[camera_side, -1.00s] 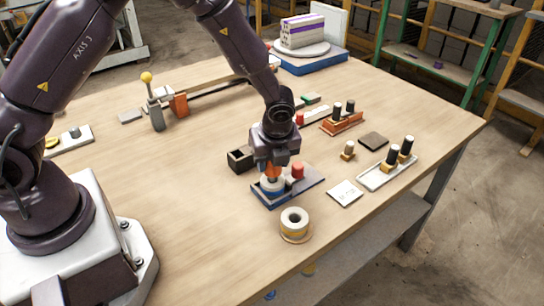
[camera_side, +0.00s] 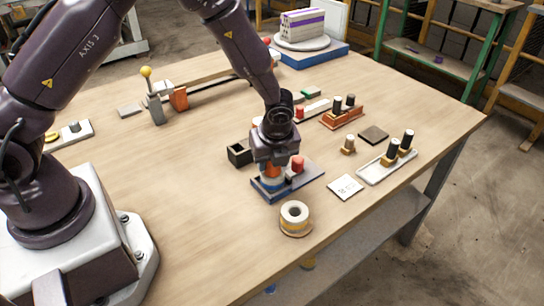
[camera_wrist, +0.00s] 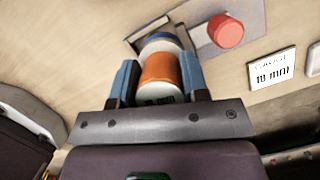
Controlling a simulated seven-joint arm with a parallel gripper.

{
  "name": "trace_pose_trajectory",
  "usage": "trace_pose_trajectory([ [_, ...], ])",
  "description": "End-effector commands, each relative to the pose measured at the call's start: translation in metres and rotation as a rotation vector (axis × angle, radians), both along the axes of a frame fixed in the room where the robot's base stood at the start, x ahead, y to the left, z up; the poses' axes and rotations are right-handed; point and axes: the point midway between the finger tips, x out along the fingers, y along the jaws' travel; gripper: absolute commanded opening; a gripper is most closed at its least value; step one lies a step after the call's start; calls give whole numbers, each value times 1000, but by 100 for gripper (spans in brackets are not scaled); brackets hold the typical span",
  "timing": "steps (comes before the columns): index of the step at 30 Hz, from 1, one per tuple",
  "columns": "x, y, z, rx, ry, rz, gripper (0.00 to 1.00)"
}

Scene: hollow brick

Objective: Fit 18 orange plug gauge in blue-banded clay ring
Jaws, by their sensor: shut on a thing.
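My gripper (camera_side: 272,170) is shut on the orange plug gauge (camera_wrist: 160,70), which stands between its blue-tipped fingers (camera_wrist: 160,78) in the wrist view. The gauge's pale end with dark print faces the camera. The blue-banded clay ring (camera_side: 270,186) sits on a blue-edged grey plate (camera_side: 310,180), directly under my gripper. In the wrist view the ring's blue and white rim (camera_wrist: 160,40) shows just beyond the gauge. The gauge's lower end is hidden, so I cannot tell how far it is in the ring. A red peg (camera_side: 297,163) stands on the same plate.
A yellow-banded ring (camera_side: 295,218) stands near the front edge. A white card (camera_side: 344,187) reading 18 mm lies right of the plate. A black open box (camera_side: 240,154) is behind left. Racks of dark-topped gauges (camera_side: 388,167) stand to the right. The left front table is clear.

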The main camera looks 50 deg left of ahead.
Motion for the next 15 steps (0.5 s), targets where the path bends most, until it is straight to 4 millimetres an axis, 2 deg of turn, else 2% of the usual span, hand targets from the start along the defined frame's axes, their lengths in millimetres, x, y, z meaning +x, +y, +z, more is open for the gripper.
trace_pose_trajectory([
  [10, 0, 0, -1, 0, -1, 0, 16],
  [11, 0, 0, -1, 0, -1, 0, 46],
  [14, 0, 0, -1, 0, -1, 0, 69],
  [15, 0, 0, -1, 0, -1, 0, 71],
])
